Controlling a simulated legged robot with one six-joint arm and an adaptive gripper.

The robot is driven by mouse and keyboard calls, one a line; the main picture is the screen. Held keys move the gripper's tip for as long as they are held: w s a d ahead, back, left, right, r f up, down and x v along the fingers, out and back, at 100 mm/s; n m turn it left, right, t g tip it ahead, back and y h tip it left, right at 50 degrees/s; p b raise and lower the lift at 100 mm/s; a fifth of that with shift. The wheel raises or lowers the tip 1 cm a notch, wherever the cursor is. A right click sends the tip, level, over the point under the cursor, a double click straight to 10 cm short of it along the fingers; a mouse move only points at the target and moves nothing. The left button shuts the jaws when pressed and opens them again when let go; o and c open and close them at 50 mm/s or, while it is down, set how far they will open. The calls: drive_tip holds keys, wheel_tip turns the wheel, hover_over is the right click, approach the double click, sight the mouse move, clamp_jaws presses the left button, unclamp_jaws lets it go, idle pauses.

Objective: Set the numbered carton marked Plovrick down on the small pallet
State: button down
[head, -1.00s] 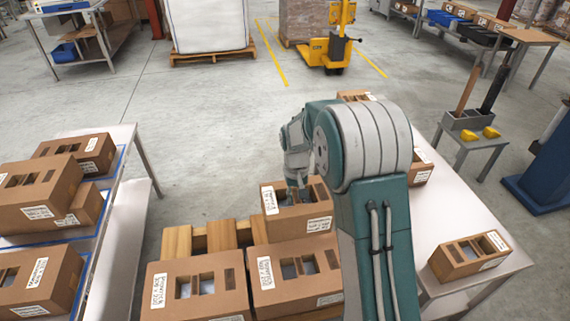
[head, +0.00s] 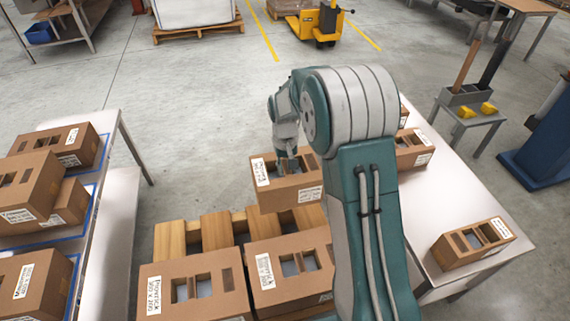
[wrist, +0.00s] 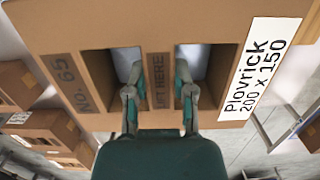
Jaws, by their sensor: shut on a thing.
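The held carton (head: 290,192) is brown cardboard with slots in its top. In the wrist view its label (wrist: 258,72) reads "Plovrick 200 x 150", and the carton (wrist: 190,18) also bears "NO. 65". My gripper (wrist: 158,92) has its fingers in the two slots and is shut on the strip between them. In the head view my gripper (head: 287,163) is at the carton's top. The small wooden pallet (head: 215,232) lies below, with bare slats at its back. The carton appears over its back right; the gap beneath is unclear.
Two cartons, a left one (head: 160,280) and a right one (head: 290,293), stand on the pallet's front. A left table (head: 125,200) holds several cartons. A right table (head: 455,205) holds others, including a smaller carton (head: 470,245). Open floor (head: 190,105) lies beyond.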

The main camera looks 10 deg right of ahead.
drive_tip(key=shift+a+f, duration=0.1)
drive_tip(key=shift+f, duration=1.4)
drive_tip(key=shift+f, duration=0.1)
drive_tip(key=shift+s+f, duration=0.1)
drive_tip(key=shift+f, duration=0.7)
drive_tip(key=shift+f, duration=0.1)
wheel_tip(320, 180, down, 11)
drive_tip(key=shift+f, duration=0.15)
idle(0.9)
drive_tip(key=shift+f, duration=0.2)
idle(0.3)
drive_tip(key=shift+c, duration=1.9)
unclamp_jaws()
